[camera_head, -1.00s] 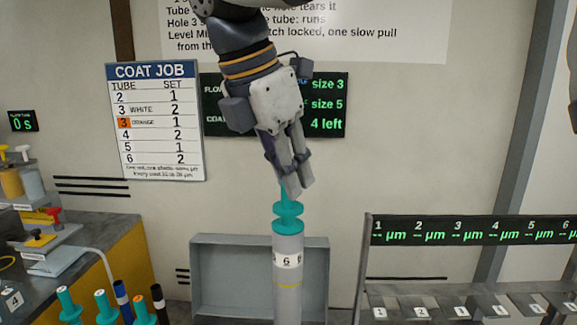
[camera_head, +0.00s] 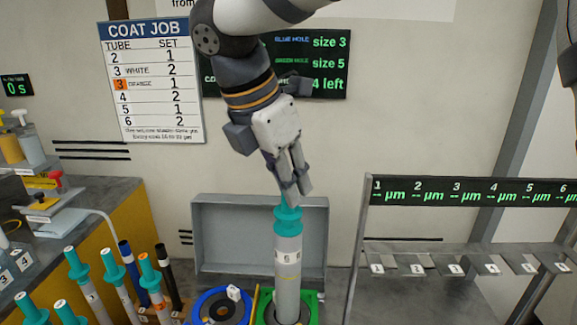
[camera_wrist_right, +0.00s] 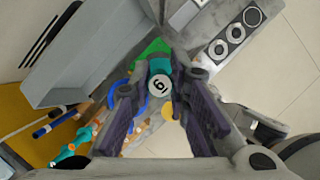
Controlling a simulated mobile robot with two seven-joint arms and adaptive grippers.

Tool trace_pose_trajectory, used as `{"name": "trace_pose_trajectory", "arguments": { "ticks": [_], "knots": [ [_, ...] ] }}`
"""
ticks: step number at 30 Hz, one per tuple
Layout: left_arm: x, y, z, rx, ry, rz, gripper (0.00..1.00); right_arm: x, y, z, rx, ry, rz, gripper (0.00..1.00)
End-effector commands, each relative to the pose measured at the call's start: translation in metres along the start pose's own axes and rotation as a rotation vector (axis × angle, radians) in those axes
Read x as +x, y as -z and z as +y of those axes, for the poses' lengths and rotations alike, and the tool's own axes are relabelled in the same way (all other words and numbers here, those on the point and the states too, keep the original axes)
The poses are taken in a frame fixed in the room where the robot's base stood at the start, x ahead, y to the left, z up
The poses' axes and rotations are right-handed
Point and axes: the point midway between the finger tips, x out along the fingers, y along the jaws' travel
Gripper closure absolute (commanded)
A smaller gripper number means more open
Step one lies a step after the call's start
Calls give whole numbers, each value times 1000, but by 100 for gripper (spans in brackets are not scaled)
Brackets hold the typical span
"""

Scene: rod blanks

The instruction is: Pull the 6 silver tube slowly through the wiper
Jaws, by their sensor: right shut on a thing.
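The silver tube marked 6 (camera_head: 288,270) stands upright with its lower end in the green ring fitting (camera_head: 265,306), which I take to be the wiper. Its teal cap (camera_head: 288,220) is at the top. My right gripper (camera_head: 290,200) points down and is shut on the top of the teal cap. In the right wrist view my right gripper (camera_wrist_right: 165,110) has its fingers around the tube's top, and the disc marked 6 (camera_wrist_right: 160,88) shows between them. How far the tube reaches below the ring is hidden. My left gripper is not in view.
A blue ring fitting (camera_head: 220,306) sits beside the green one. Several tubes with teal, blue, orange and black tops stand in a rack at lower left, near one orange-topped tube (camera_head: 150,275). A grey open box (camera_head: 232,235) is behind. A numbered rack (camera_head: 440,255) stands at right.

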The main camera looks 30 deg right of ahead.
Motion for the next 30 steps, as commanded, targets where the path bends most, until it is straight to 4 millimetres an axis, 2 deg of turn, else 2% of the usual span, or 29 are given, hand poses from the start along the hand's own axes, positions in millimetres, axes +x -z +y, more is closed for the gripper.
{"name": "trace_pose_trajectory", "arguments": {
  "ticks": [10, 30],
  "knots": [
    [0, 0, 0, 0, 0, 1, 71, 4, 2, 0, 0, -1, -1, 100],
    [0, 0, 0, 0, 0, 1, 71, 60, 25, 0, 0, -1, -1, 100]
  ]
}}
